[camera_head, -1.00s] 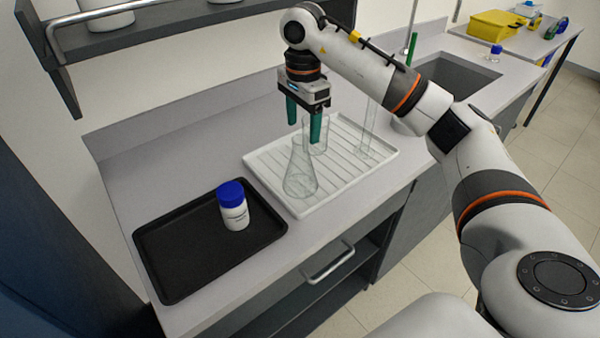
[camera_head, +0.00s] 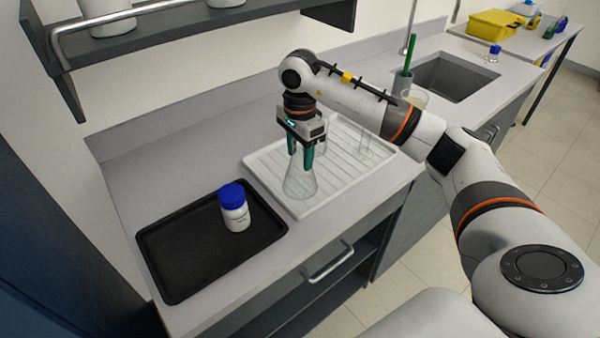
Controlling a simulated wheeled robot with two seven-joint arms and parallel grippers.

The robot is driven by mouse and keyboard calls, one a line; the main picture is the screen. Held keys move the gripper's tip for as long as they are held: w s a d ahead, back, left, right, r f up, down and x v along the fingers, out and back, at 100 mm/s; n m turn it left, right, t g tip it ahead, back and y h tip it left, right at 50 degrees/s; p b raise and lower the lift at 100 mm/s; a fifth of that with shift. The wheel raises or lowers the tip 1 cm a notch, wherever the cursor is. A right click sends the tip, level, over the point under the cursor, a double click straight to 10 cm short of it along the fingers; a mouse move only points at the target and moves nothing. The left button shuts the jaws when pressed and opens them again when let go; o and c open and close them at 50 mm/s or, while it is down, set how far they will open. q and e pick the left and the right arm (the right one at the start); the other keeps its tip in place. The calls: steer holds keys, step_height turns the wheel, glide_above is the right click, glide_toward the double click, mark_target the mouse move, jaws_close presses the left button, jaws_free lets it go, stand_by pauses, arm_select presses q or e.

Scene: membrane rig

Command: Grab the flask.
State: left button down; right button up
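The clear conical flask (camera_head: 299,184) stands upright on the white ribbed drying tray (camera_head: 262,164), near its front left part. My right gripper (camera_head: 300,160) points down over the flask, with its green fingers at the height of the flask's neck. One finger shows on the left of the neck and one on the right. The fingers look apart; whether they touch the glass cannot be told. My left gripper is not in view.
A clear beaker (camera_head: 321,146) stands just behind the gripper, partly hidden. Tall clear glassware (camera_head: 364,145) stands further right on the tray. A black tray (camera_head: 180,262) with a blue-capped white bottle (camera_head: 235,213) lies front left. A sink (camera_head: 455,78) is at the right.

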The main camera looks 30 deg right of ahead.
steer(key=c, duration=1)
steer(key=shift+o, duration=0.2)
steer(key=shift+r, duration=0.1)
